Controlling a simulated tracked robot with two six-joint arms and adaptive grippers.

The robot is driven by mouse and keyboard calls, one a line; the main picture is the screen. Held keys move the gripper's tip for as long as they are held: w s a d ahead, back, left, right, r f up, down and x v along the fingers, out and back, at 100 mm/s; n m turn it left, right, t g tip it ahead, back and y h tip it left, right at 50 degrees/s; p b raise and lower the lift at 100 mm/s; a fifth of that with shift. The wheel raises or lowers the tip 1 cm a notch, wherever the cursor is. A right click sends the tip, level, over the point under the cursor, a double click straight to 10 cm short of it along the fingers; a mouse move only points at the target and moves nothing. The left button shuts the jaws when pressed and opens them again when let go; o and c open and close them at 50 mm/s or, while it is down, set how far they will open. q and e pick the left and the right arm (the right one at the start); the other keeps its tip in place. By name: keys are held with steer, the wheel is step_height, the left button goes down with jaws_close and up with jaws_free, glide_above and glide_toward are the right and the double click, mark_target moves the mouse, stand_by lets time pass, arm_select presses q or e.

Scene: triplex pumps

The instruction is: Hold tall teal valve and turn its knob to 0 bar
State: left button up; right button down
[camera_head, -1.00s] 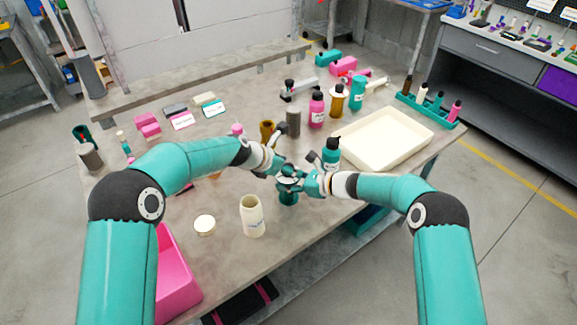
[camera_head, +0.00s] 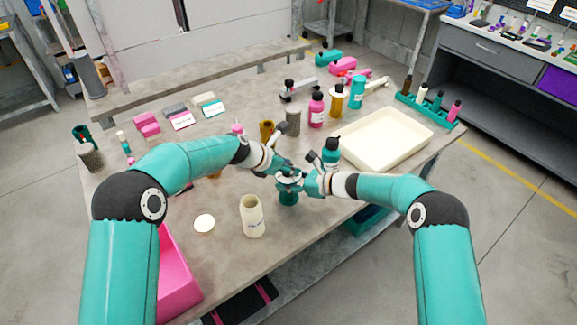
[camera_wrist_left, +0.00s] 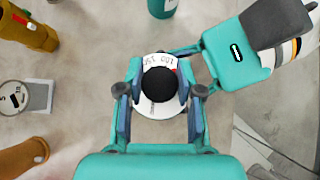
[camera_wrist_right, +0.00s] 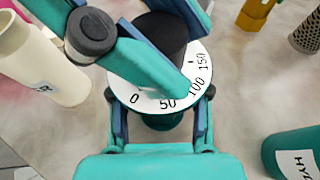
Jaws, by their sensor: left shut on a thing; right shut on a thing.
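The tall teal valve (camera_head: 288,198) stands upright on the table near its front middle. In the right wrist view its white dial (camera_wrist_right: 160,98) reads 0, 50, 100 and 150 around a black knob (camera_wrist_right: 163,34). My left gripper (camera_head: 287,173) is shut on the black knob from above; its fingers flank the knob (camera_wrist_left: 160,84) in the left wrist view. My right gripper (camera_head: 292,187) is shut on the valve's body (camera_wrist_right: 160,120) just below the dial. Fingers hide part of the dial, and I cannot tell which number the knob points to.
An open cream bottle (camera_head: 252,217) and a round white lid (camera_head: 204,223) stand at the front left. A dark-capped teal bottle (camera_head: 331,152) is close behind my right gripper. A cream tray (camera_head: 385,160) lies to the right and a pink bin (camera_head: 178,275) at the front left.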

arm_select(q)
steer(key=shift+w+a+m+g+h, duration=0.1)
steer(key=shift+m+g+h, duration=0.35)
steer(key=shift+m+g, duration=0.5)
steer(key=shift+w+a+m+g+h, duration=0.1)
steer(key=shift+m+g+h, duration=0.4)
steer(key=shift+m, duration=0.85)
steer(key=shift+m+g, duration=0.4)
steer(key=shift+g, duration=0.05)
steer(key=o, duration=1.1)
steer(key=shift+o, duration=0.4)
steer(key=shift+s, duration=0.15)
steer(key=shift+d, duration=0.1)
steer(key=v, duration=1.2)
